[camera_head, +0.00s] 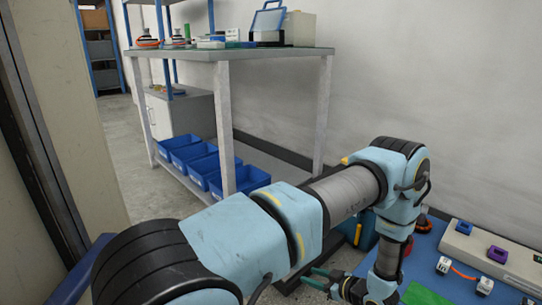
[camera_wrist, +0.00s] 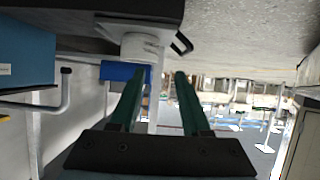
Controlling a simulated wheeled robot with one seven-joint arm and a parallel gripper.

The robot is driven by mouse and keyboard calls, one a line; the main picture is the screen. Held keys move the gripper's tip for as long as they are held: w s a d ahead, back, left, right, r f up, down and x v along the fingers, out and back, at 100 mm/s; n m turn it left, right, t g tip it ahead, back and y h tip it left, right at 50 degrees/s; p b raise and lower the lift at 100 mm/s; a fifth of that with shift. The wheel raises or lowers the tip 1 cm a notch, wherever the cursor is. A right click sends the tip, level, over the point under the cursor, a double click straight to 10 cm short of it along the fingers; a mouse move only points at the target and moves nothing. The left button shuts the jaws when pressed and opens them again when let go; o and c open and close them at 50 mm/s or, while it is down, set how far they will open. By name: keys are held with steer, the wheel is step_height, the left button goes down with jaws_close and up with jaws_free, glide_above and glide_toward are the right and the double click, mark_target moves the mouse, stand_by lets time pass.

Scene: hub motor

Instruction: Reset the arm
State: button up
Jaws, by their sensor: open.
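My arm (camera_head: 340,195) stretches across the head view from the lower left, bends at the elbow on the right and drops down. My gripper (camera_head: 312,278) is low in the head view, beside the left edge of the blue work surface. It also shows in the wrist view (camera_wrist: 160,75), where its two green fingers are spread apart with nothing between them. A blue block-like thing (camera_wrist: 122,72) and a white round part (camera_wrist: 140,46) show beyond the fingers; I cannot tell what they are.
A grey workbench (camera_head: 215,55) with tools and a blue-lidded case (camera_head: 267,22) stands behind. Blue bins (camera_head: 205,165) sit on its lower shelf. The blue surface (camera_head: 432,262) at right holds a beige block (camera_head: 490,246) and small parts. A wall closes the back right.

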steer(key=w+d+r+m+g+h+p, duration=0.15)
steer(key=w+r+h, duration=0.35)
steer(key=r, duration=0.5)
steer(key=w+r+m+g+h+p, duration=0.1)
steer(key=w+r+m+h, duration=0.15)
steer(key=w+r, duration=0.6)
steer(key=s+a+r+m+g+h+p, duration=0.1)
steer(key=s+a+r+m, duration=0.1)
steer(key=s+a+r, duration=0.35)
steer(key=s+a+r+m+g+h+p, duration=0.1)
steer(key=s+a+r+h, duration=0.15)
steer(key=r, duration=0.55)
steer(key=s+a+r+m+g+y+p, duration=0.1)
steer(key=s+a+r+g, duration=0.1)
steer(key=s+a+r, duration=0.35)
steer(key=s+a+r+m+g+y, duration=0.1)
steer(key=s+a+r+m+g, duration=0.15)
steer(key=s+a, duration=0.55)
step_height(320, 180, up, 38)
steer(key=t+p, duration=0.1)
steer(key=p, duration=3.7)
steer(key=shift+w, duration=0.15)
